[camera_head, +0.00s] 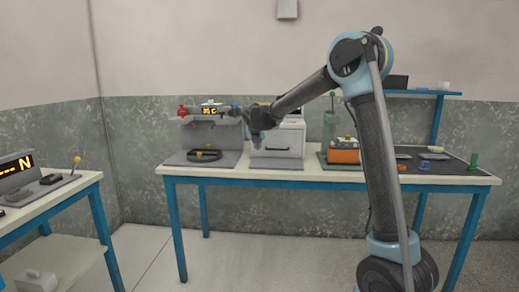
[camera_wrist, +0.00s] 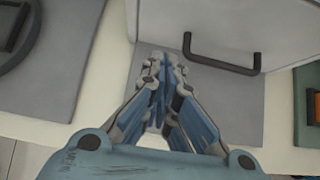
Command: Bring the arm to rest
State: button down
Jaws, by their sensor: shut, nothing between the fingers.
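My gripper (camera_wrist: 162,75) is shut with nothing between its fingers, seen from above in the wrist view. It hangs over the grey mat (camera_wrist: 235,99) in front of the white box with a dark handle (camera_wrist: 222,60). In the head view, my gripper (camera_head: 257,138) shows small at the end of my raised, bent arm, in front of the left edge of the white box (camera_head: 284,138). The exact gap between the fingertips and the box or mat cannot be told.
A grey stand (camera_head: 213,136) with a black ring (camera_head: 204,155) is left of my gripper. An orange box (camera_head: 343,154) stands to the right on the blue-legged table (camera_head: 330,175). A second table (camera_head: 50,200) with a display (camera_head: 17,172) is at the left. Floor shows between the tables.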

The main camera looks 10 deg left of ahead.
jog(key=a+v, duration=0.1)
jog(key=v, duration=0.6)
jog(key=s+d+f+m+g+h, duration=0.1)
jog(key=s+d+m, duration=0.45)
jog(key=d, duration=0.65)
jog(key=s+d+f+m+g, duration=0.1)
jog(key=s+d+m, duration=0.45)
jog(key=d, duration=0.65)
jog(key=s+d+f+m+g+h, duration=0.1)
jog(key=s+d+m, duration=0.5)
jog(key=d, duration=0.5)
jog(key=s+d+f+m+g, duration=0.1)
jog(key=s+d+f+m, duration=0.3)
jog(key=s, duration=0.5)
jog(key=s+d+f+m+g, duration=0.1)
jog(key=s+d+f+m, duration=0.4)
jog(key=s+f+m, duration=0.2)
jog(key=s+d+f+m+g+y, duration=0.1)
jog(key=s+d+f+m, duration=0.3)
jog(key=s+m, duration=0.5)
notch_tip(320, 180, down, 2)
jog(key=shift+s+d+f+g, duration=0.15)
jog(key=shift+s+g, duration=0.25)
jog(key=shift+s, duration=0.55)
jog(key=shift+w, duration=0.1)
jog(key=shift+w+f, duration=0.15)
jog(key=shift+w, duration=0.2)
